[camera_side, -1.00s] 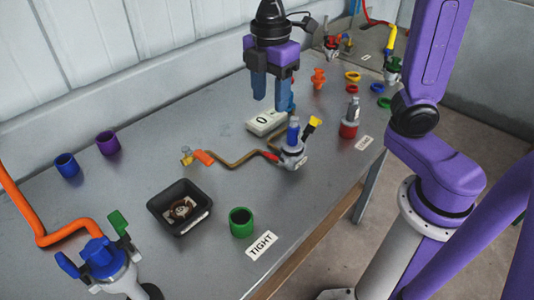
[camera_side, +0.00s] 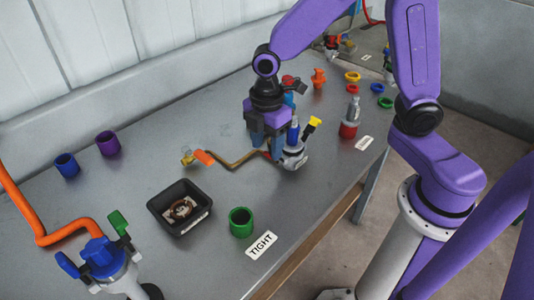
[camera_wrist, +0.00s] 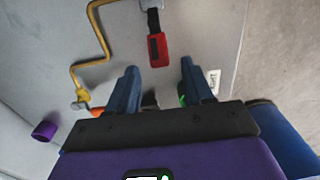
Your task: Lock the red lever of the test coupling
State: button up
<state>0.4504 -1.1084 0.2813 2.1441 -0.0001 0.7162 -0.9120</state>
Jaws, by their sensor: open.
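The test coupling (camera_side: 294,157) is a grey fitting on the bench with a blue part and a yellow lever (camera_side: 312,126) on top. Its red lever shows clearly in the wrist view (camera_wrist: 158,50), sticking out from the fitting at the top edge towards me. In the side view the red lever is mostly hidden by my gripper. My gripper (camera_wrist: 160,68) is open, with one blue finger on each side of the red lever's free end. No contact with the lever is visible. In the side view my gripper (camera_side: 268,148) is low, just left of the coupling.
A bent brown pipe (camera_side: 236,164) runs left from the coupling. A black tray (camera_side: 157,208), a green cup (camera_side: 241,225) and a TIGHT label (camera_side: 262,245) lie in front. Another coupling (camera_side: 112,268) with blue and green levers stands front left. A red cup (camera_side: 348,131) stands right.

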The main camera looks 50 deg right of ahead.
aim_at(268, 153)
jog(key=shift+f, duration=1.85)
grip_shut()
jog(key=shift+d+r, duration=0.15)
jog(key=shift+d+r+y, duration=0.45)
jog(key=shift+d+y, duration=0.2)
jog(key=shift+y, duration=0.5)
jog(key=shift+d+r+y, duration=0.45)
jog(key=shift+d+y, duration=0.2)
jog(key=shift+y, duration=0.5)
jog(key=shift+d+r, duration=0.2)
jog(key=shift+d, duration=1.4)
jog(key=shift+d+f, duration=0.1)
